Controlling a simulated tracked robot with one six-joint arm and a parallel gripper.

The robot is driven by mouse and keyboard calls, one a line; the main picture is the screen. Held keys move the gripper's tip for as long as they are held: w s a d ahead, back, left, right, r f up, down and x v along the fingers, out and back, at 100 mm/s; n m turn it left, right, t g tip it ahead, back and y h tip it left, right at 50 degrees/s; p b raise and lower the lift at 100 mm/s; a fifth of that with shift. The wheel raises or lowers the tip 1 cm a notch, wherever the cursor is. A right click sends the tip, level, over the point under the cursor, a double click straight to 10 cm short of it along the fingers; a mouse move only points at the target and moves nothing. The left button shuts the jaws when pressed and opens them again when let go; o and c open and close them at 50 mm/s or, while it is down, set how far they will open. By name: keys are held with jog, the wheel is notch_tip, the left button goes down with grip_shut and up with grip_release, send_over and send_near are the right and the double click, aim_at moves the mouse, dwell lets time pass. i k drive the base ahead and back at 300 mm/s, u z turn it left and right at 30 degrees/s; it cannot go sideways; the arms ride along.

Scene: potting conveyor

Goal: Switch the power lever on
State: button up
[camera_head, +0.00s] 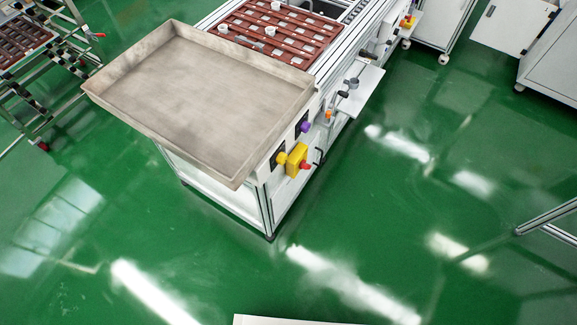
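The conveyor's side panel carries several coloured controls. A yellow knob (281,158) sits on a black plate, next to a yellow box (296,158) with a red button (305,164). A purple knob (304,127) on another black plate is farther along, and a small orange part (328,115) lies beyond it. I cannot tell which of these is the power lever or how it is set. My gripper is not in view.
A large empty metal tray (205,95) overhangs the conveyor's near end. Brown trays (275,30) with white cups lie behind it. A white shelf (365,82) juts from the side. A rack (45,75) stands left, cabinets (555,60) right. Green floor (400,220) is open in front.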

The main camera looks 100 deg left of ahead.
aim_at(303, 165)
jog(key=u, duration=3.15)
jog(key=i, duration=0.5)
jog(key=u, duration=0.7)
